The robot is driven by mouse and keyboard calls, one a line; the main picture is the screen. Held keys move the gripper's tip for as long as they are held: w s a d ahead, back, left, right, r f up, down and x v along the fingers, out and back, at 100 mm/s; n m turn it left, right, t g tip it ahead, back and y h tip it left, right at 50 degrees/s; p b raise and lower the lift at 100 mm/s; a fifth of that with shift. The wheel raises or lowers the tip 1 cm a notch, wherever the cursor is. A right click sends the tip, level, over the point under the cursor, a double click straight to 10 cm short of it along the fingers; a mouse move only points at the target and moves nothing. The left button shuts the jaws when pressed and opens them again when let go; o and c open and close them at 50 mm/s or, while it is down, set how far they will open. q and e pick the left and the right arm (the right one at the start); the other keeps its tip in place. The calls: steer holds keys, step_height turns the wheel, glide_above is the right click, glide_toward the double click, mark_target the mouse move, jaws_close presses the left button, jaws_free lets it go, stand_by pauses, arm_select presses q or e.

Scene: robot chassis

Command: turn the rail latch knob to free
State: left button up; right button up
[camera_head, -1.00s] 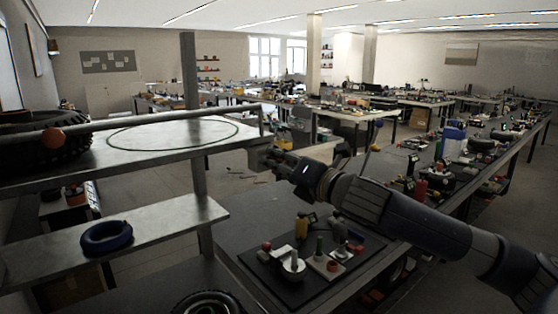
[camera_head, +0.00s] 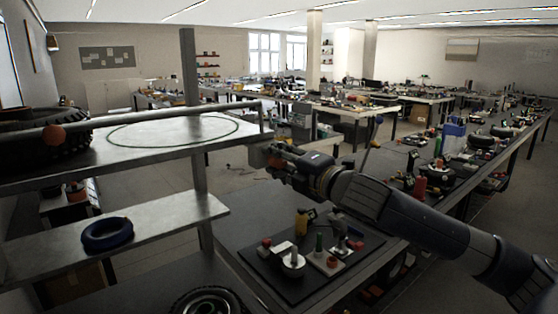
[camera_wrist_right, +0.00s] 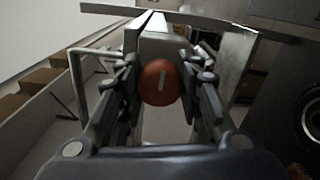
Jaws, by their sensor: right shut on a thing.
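In the head view my right gripper (camera_head: 275,158) is at the right end of the metal rail (camera_head: 160,116), by the shelf's front corner; there the knob is mostly hidden by the fingers. My left gripper is not in view.
A blue ring (camera_head: 107,234) lies on the lower shelf (camera_head: 180,217). A dark board (camera_head: 345,262) with several small parts lies below my right arm.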

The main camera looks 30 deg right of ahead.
stand_by(0.4)
steer(key=o, duration=1.1)
steer(key=shift+r, duration=0.1)
